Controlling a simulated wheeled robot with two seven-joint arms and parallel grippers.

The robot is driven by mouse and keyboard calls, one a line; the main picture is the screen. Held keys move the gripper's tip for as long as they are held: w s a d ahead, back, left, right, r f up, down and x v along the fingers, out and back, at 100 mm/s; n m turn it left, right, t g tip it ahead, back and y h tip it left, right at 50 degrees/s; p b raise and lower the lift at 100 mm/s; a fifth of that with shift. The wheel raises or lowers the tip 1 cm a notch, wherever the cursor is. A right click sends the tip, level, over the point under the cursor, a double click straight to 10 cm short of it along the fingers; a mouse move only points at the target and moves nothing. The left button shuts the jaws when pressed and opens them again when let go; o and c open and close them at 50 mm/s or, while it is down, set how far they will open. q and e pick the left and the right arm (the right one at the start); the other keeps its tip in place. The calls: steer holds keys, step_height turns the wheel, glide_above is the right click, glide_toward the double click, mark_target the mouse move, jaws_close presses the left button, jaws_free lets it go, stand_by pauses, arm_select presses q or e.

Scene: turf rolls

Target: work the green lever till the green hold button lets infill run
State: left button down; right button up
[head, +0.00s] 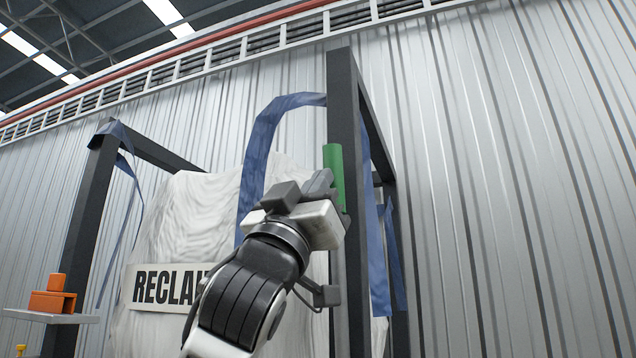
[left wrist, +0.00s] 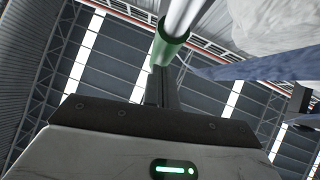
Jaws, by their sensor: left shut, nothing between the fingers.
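The green lever (head: 334,165) stands upright in front of the dark frame post in the head view. In the left wrist view its green sleeve (left wrist: 166,50) sits on a pale metal rod. My left gripper (head: 322,186) is shut and empty, close beside the lever's lower part and partly covering it. In the left wrist view the shut fingers (left wrist: 160,88) point up toward the green sleeve; I cannot tell whether they touch it. The green hold button is not visible in either view. My right gripper is not in view.
A white bulk bag (head: 185,225) hangs by blue straps (head: 262,150) in a dark frame (head: 343,110), with a RECLAIM sign partly hidden by my arm. An orange block piece (head: 52,300) sits on a small shelf (head: 50,316) at left. Corrugated wall stands behind.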

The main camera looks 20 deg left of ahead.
arm_select(q)
steer(key=w+p, duration=0.1)
steer(key=w+r+n+g+y+p, duration=0.1)
steer(key=w+p, duration=0.1)
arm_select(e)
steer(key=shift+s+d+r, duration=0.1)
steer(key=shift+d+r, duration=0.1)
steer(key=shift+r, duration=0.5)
arm_select(q)
steer(key=shift+w+f, duration=0.1)
